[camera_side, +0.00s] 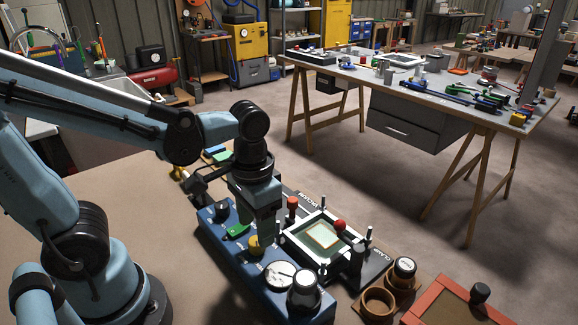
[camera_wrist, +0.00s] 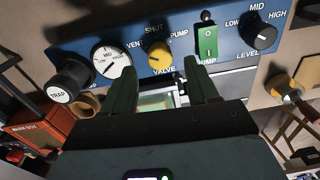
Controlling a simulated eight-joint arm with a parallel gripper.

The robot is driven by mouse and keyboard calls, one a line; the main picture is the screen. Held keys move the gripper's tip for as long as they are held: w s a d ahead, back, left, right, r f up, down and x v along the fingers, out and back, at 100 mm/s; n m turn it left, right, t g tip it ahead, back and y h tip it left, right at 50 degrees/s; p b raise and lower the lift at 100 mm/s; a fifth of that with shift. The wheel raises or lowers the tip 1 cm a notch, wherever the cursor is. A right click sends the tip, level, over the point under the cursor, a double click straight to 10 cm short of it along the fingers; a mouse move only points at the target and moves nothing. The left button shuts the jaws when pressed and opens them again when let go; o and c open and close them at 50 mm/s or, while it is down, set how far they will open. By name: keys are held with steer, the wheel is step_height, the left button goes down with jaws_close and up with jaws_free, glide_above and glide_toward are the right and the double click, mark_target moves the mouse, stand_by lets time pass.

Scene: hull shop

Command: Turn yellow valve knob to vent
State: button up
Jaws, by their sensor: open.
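The yellow valve knob (camera_side: 256,246) sits on the sloped face of the blue panel box (camera_side: 213,245) in the side view. In the wrist view the yellow knob (camera_wrist: 160,57) lies among the words VENT, SHUT and PUMP, with VALVE printed below it. I cannot tell surely which word its pointer faces. My gripper (camera_side: 264,232) points down over the box, close to the knob. In the wrist view my gripper (camera_wrist: 160,70) is open, its two green fingers apart on either side of the knob's line, with nothing between them gripped. Contact with the knob is not visible.
A white gauge (camera_wrist: 111,62) and the black TRAP cylinder (camera_wrist: 70,82) are on one side of the knob. The green pump switch (camera_wrist: 207,42) and black LEVEL knob (camera_wrist: 263,28) are on the other. A white clamp frame (camera_side: 322,238) with upright posts stands beside the box.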

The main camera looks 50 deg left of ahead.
step_height(320, 180, up, 8)
steer(key=shift+r, duration=0.25)
steer(key=shift+f, duration=0.1)
stand_by(0.4)
steer(key=w+a+f+t, duration=0.3)
steer(key=t, duration=0.4)
steer(key=shift+w+a+f, duration=0.25)
steer(key=shift+w+a, duration=0.05)
steer(key=shift+a, duration=0.05)
